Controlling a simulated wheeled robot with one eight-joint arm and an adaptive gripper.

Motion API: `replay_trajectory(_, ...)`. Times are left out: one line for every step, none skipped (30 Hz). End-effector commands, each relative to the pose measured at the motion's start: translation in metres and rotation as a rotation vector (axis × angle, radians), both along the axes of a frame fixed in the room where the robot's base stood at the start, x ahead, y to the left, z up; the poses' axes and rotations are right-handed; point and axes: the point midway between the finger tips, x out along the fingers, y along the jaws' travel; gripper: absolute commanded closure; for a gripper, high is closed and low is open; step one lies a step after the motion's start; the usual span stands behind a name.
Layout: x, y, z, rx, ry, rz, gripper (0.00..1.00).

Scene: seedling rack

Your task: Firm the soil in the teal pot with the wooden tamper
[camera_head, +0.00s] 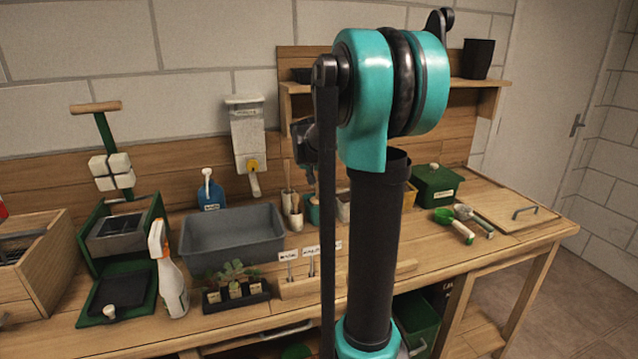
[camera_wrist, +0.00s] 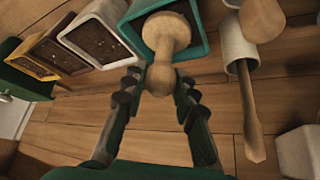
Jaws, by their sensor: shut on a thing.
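The wooden tamper, with a round knob, narrow neck and wide round head, shows in the wrist view (camera_wrist: 163,76). My gripper (camera_wrist: 160,88) is shut on its knob end. The tamper's head lies over the opening of the square teal pot (camera_wrist: 202,52); whether it touches the soil I cannot tell. In the head view the teal pot (camera_head: 312,213) is partly hidden behind my arm, and the tamper cannot be made out.
In the wrist view, a white pot (camera_wrist: 92,48) of soil stands left of the teal pot, with wooden and yellow pots (camera_wrist: 28,65) beyond. A white holder (camera_wrist: 237,46) with a wooden tool (camera_wrist: 249,115) is on the right. A grey basin (camera_head: 232,240) stands farther left in the head view.

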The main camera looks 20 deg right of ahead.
Motion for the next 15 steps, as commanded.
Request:
replay_trajectory(0.000, 0.000, 0.000, 0.001, 0.001, 0.000, 0.96)
replay_trajectory(0.000, 0.000, 0.000, 0.001, 0.001, 0.000, 0.96)
replay_trajectory(0.000, 0.000, 0.000, 0.001, 0.001, 0.000, 0.96)
replay_trajectory(0.000, 0.000, -0.001, 0.001, 0.001, 0.000, 0.96)
replay_trajectory(0.000, 0.000, -0.001, 0.001, 0.001, 0.000, 0.96)
replay_trajectory(0.000, 0.000, 0.000, 0.001, 0.001, 0.000, 0.96)
replay_trajectory(0.000, 0.000, 0.000, 0.001, 0.001, 0.000, 0.96)
replay_trajectory(0.000, 0.000, 0.000, 0.001, 0.001, 0.000, 0.96)
replay_trajectory(0.000, 0.000, 0.002, 0.001, 0.001, 0.000, 0.96)
replay_trajectory(0.000, 0.000, 0.003, 0.001, 0.001, 0.000, 0.96)
replay_trajectory(0.000, 0.000, 0.005, 0.001, 0.001, 0.000, 0.96)
replay_trajectory(0.000, 0.000, 0.007, 0.001, 0.001, 0.000, 0.96)
replay_trajectory(0.000, 0.000, 0.010, 0.001, 0.001, 0.000, 0.96)
replay_trajectory(0.000, 0.000, 0.012, 0.001, 0.001, 0.000, 0.96)
replay_trajectory(0.000, 0.000, 0.014, 0.001, 0.001, 0.000, 0.96)
